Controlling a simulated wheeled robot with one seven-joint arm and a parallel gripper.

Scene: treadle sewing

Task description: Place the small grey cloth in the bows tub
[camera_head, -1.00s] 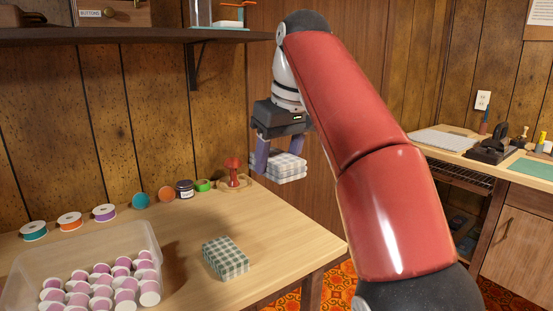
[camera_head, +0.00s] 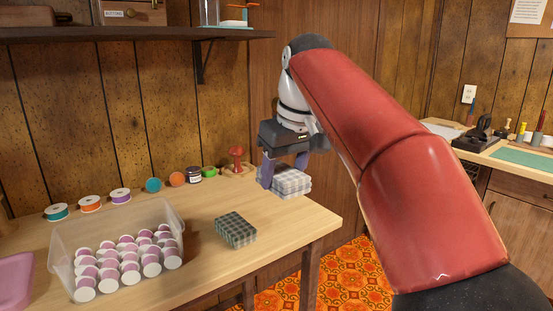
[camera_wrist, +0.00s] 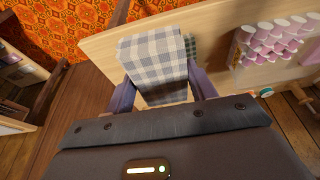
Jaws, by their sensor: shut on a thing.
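My gripper (camera_head: 284,168) is shut on a folded grey-and-white checked cloth (camera_head: 291,184) near the far right part of the table. In the wrist view the cloth (camera_wrist: 155,58) sits between the two purple fingers (camera_wrist: 162,95) and sticks out past them. I cannot tell how far it is above the tabletop. A clear tub (camera_head: 75,240) on the table holds several pink-and-white spools. I see no label for bows on it. A pink thing (camera_head: 14,280) is cut off at the left edge; I cannot tell what it is.
A darker green-grey checked folded cloth (camera_head: 235,231) lies on the table (camera_head: 200,270) right of the tub. A shelf (camera_head: 130,36) hangs above. A second bench (camera_head: 500,155) stands right.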

